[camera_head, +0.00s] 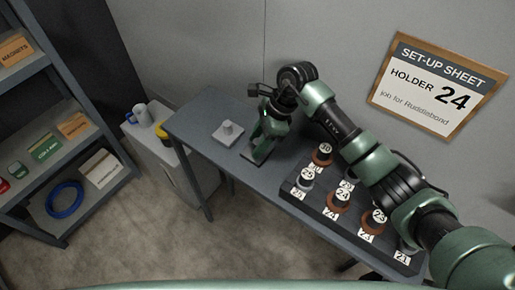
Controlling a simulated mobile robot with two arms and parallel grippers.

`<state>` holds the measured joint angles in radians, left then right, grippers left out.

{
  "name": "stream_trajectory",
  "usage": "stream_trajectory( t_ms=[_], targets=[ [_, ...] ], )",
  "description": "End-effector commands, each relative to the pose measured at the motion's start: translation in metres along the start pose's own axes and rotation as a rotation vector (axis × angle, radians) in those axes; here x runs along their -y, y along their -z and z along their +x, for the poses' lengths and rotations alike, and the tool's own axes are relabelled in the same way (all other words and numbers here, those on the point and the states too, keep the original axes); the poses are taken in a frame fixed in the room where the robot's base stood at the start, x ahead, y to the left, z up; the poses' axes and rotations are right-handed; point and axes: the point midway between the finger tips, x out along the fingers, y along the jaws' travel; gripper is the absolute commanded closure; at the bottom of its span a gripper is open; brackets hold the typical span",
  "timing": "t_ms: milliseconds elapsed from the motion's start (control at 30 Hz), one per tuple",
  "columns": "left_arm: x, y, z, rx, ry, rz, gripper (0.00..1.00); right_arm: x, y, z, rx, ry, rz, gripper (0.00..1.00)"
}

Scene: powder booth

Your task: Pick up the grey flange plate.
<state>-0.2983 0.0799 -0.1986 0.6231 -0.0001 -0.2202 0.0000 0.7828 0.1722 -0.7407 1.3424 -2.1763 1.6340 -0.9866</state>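The grey flange plate (226,134), a light square plate with a short round boss on top, lies flat near the left part of the blue-grey table (196,122). My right gripper (254,157) points down close to the tabletop, just right of the plate and apart from it. Nothing can be seen held in it, but whether its fingers are spread or closed is too small to tell. My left gripper is not in view.
A dark tray (291,199) of numbered round holders with label cards stands on the table's right part, under my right arm. A white cabinet (152,152) with a mug (143,115) and a yellow-black item stands left of the table. A set-up sheet (436,84) naming holder 24 hangs behind.

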Motion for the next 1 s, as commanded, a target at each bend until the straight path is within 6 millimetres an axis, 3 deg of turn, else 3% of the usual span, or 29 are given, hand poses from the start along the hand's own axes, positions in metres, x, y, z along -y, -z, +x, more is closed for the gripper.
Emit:
stream_trajectory(
  t_ms=[33, 100, 133, 667, 867, 1000],
  targets=[
    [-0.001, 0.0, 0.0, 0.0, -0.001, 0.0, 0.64, 0.0, 0.0, 0.0, 0.0, 0.0, 0.0, 0.77],
    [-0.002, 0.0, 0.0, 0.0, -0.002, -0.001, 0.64, 0.0, 0.0, 0.0, 0.0, 0.0, 0.0, 0.96],
    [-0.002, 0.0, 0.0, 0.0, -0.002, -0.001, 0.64, 0.0, 0.0, 0.0, 0.0, 0.0, 0.0, 1.0],
    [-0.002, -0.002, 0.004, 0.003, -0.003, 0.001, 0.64, 0.001, -0.004, -0.01, 0.001, 0.003, 0.0, 1.0],
    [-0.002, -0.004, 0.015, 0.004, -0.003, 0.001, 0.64, 0.002, -0.016, -0.041, 0.0, 0.008, -0.003, 1.0],
    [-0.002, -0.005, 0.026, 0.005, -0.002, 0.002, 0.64, 0.003, -0.031, -0.077, 0.0, 0.01, -0.006, 1.0]
  ],
)
